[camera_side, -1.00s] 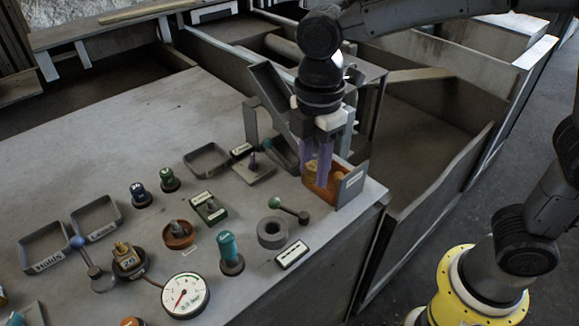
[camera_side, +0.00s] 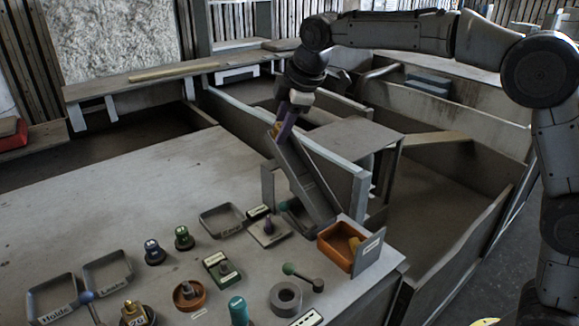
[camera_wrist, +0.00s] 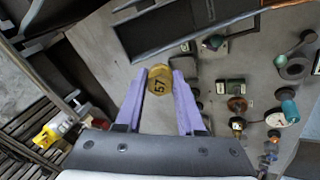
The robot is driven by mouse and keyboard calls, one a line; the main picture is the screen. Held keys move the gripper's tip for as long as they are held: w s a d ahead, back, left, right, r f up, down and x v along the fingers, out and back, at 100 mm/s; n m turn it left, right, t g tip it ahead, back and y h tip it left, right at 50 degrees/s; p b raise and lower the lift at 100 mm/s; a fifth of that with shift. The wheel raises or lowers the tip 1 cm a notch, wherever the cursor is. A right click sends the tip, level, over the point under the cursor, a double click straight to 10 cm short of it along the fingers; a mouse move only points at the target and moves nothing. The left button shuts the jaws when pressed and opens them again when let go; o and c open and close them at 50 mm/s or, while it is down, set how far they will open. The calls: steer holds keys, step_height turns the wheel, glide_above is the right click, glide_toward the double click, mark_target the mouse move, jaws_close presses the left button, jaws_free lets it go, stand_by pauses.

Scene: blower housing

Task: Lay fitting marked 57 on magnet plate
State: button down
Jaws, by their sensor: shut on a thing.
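The brass hexagonal fitting marked 57 (camera_wrist: 159,82) is between the purple fingertips of my gripper (camera_wrist: 159,75) in the wrist view, its number facing the camera. In the side view my gripper (camera_side: 284,126) is high, at the upper end of a sloping grey chute, and the fitting (camera_side: 277,130) shows only as a small brass patch. I cannot tell for certain which thing is the magnet plate.
The sloping chute (camera_side: 303,183) stands below my gripper. An orange bin (camera_side: 334,257) holds a brass piece. Trays (camera_side: 52,296), knobs and a grey ring (camera_side: 286,299) crowd the front of the table. The table's back left is clear.

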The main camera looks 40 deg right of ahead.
steer(key=shift+m+t, duration=0.4)
steer(key=shift+t, duration=0.4)
steer(key=shift+w+d+f, duration=0.3)
steer(key=shift+d+f, duration=0.4)
steer(key=shift+f, duration=0.2)
steer(key=shift+w+d+f, duration=0.3)
steer(key=shift+d+f, duration=0.4)
steer(key=shift+f, duration=0.25)
steer(key=shift+w+d+f, duration=0.3)
steer(key=shift+d+f, duration=0.4)
steer(key=shift+f, duration=0.2)
steer(key=shift+c, duration=0.2)
jaws_free()
steer(key=shift+w+r, duration=0.1)
steer(key=shift+r, duration=3.7)
